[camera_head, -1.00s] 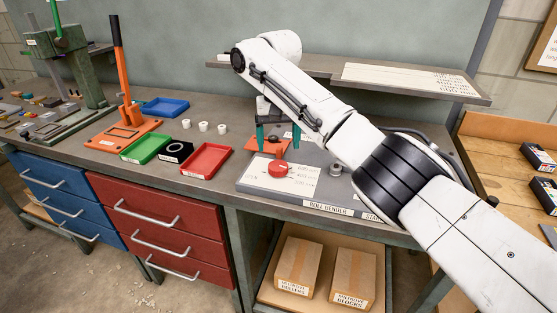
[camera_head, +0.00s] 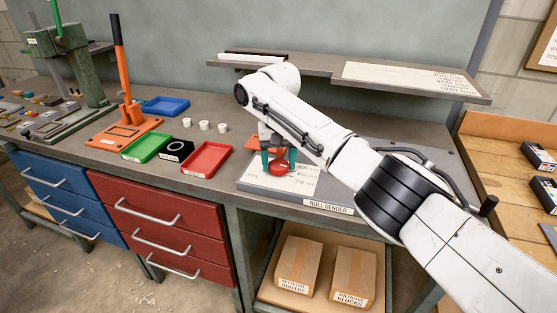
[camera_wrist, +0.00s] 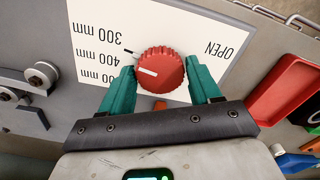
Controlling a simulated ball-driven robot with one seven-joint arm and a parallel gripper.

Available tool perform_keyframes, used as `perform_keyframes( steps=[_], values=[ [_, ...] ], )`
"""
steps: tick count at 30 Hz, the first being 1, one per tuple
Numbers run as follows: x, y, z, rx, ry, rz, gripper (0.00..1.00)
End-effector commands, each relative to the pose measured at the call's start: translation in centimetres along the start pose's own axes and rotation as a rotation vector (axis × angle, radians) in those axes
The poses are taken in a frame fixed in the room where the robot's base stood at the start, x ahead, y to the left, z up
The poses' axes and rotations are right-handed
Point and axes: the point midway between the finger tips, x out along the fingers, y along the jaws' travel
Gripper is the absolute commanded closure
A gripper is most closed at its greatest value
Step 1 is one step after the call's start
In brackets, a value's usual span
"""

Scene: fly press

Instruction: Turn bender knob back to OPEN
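The bender knob is a red, ribbed dial (camera_wrist: 160,72) on a white scale plate (camera_wrist: 190,25). Its white pointer line faces left in the wrist view, roughly toward the 400 mm mark and away from the word OPEN (camera_wrist: 235,52) on the right. In the head view the knob (camera_head: 280,169) sits low between my fingers. My gripper (camera_wrist: 161,70) has teal fingers on both sides of the knob, against its edges with no clear gap; it also shows in the head view (camera_head: 279,162). The lowest scale label is partly hidden by a finger.
The roll bender's grey base plate (camera_head: 327,203) lies around the knob, with rollers (camera_wrist: 42,74) beside it. A red tray (camera_head: 206,160) and a green tray (camera_head: 145,148) stand to the left. A shelf (camera_head: 340,75) runs behind my arm.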

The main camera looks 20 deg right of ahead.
Motion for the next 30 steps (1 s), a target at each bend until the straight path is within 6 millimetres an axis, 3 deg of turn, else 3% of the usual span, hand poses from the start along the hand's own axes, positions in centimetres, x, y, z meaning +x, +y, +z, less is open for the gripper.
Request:
perform_keyframes(
  steps=[12,22,30],
  values=[
    [-0.03,0.00,-0.01,0.000,0.000,0.000,0.76],
    [-0.17,0.01,0.00,-0.057,-0.001,0.000,0.76],
    [-0.26,-0.06,0.02,-0.242,-0.002,-0.002,0.76]
  ],
)
